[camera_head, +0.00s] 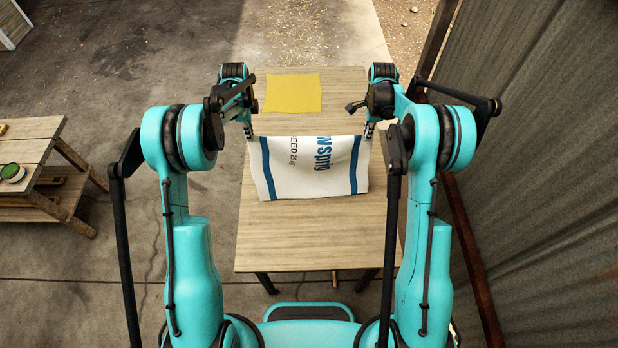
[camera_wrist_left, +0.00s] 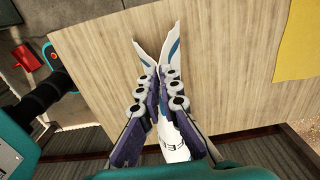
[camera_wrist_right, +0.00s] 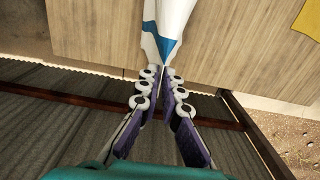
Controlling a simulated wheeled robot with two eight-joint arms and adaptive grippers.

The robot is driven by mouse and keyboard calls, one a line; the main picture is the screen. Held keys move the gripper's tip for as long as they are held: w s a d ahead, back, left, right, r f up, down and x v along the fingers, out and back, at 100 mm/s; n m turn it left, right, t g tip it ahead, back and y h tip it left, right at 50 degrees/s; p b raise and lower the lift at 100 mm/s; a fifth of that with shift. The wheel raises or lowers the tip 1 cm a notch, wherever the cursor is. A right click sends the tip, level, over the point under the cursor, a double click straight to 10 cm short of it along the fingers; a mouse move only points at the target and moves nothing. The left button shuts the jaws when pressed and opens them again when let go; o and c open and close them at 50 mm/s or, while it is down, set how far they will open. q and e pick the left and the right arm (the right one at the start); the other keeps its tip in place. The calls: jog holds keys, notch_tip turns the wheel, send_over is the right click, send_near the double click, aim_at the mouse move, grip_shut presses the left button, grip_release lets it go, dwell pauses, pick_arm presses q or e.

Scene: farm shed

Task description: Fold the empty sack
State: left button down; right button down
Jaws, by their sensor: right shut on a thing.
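The white sack (camera_head: 305,176) with blue stripes and printed lettering hangs between my two grippers over the wooden table, its upper edge raised and its lower part draping toward the near side. My left gripper (camera_head: 248,134) is shut on the sack's upper left corner; in the left wrist view the fingers pinch the white cloth (camera_wrist_left: 172,50). My right gripper (camera_head: 369,132) is shut on the upper right corner; in the right wrist view the cloth (camera_wrist_right: 168,35) runs into the closed fingertips. Whether the lower edge touches the table is hard to tell.
A yellow cloth or sheet (camera_head: 293,93) lies flat at the far part of the table (camera_head: 290,240). The near part of the table is bare. A corrugated metal wall (camera_head: 550,170) stands close on the right. A wooden bench (camera_head: 35,150) with a green-rimmed tin stands at left.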

notch_tip(320, 180, up, 6)
jog(key=p, duration=0.4)
jog(key=shift+p, duration=0.4)
jog(key=shift+f, duration=0.1)
